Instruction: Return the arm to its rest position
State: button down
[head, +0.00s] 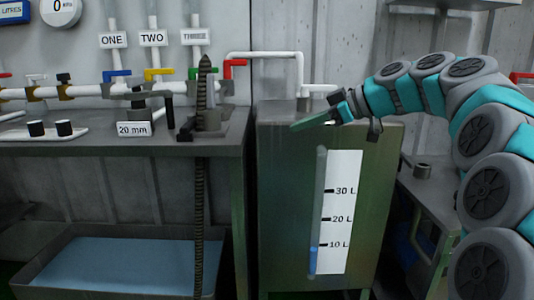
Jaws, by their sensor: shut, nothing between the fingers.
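My arm reaches in from the right edge in grey and teal links, bent over toward the left. My gripper (316,121) is at its end, above the top of the green metal tank (283,190) and near its upper rim. The fingers point left and look closed, with nothing seen between them. The tank's front carries a white scale marked 10 L, 20 L and 30 L (340,210). The blue level in its sight tube stands near the 10 L mark.
A white pipe with a red-handled valve (233,65) runs behind and above the tank. Left is a bench (200,147) with several valves, labels and a dark ribbed hose (200,200). Below it lies a basin of blue liquid (125,268). A low table (432,190) stands right of the tank.

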jog(key=s+a+f+m+g+h, duration=0.2)
jog(key=s+f+m+h, duration=0.15)
jog(key=s+f, duration=0.65)
jog(key=s+a+f+m+g+h, duration=0.2)
jog(key=s+f+m+g, duration=0.15)
jog(key=s+f, duration=0.6)
jog(key=s+d+f+m+h, duration=0.2)
jog(key=s+f, duration=0.3)
jog(key=s, duration=0.3)
jog(key=s+d+f+m+g+h, duration=0.1)
jog(key=s+d+f+m, duration=0.2)
jog(key=s+d+f, duration=0.2)
jog(key=s+d+f+m+g+h, duration=0.1)
jog(key=s+d+f, duration=0.3)
jog(key=s, duration=0.6)
jog(key=shift+s+f+m+h, duration=0.4)
jog(key=shift+f+m+h, duration=0.15)
jog(key=shift+m+h, duration=0.25)
jog(key=shift+a+g, duration=0.1)
jog(key=shift+g, duration=0.15)
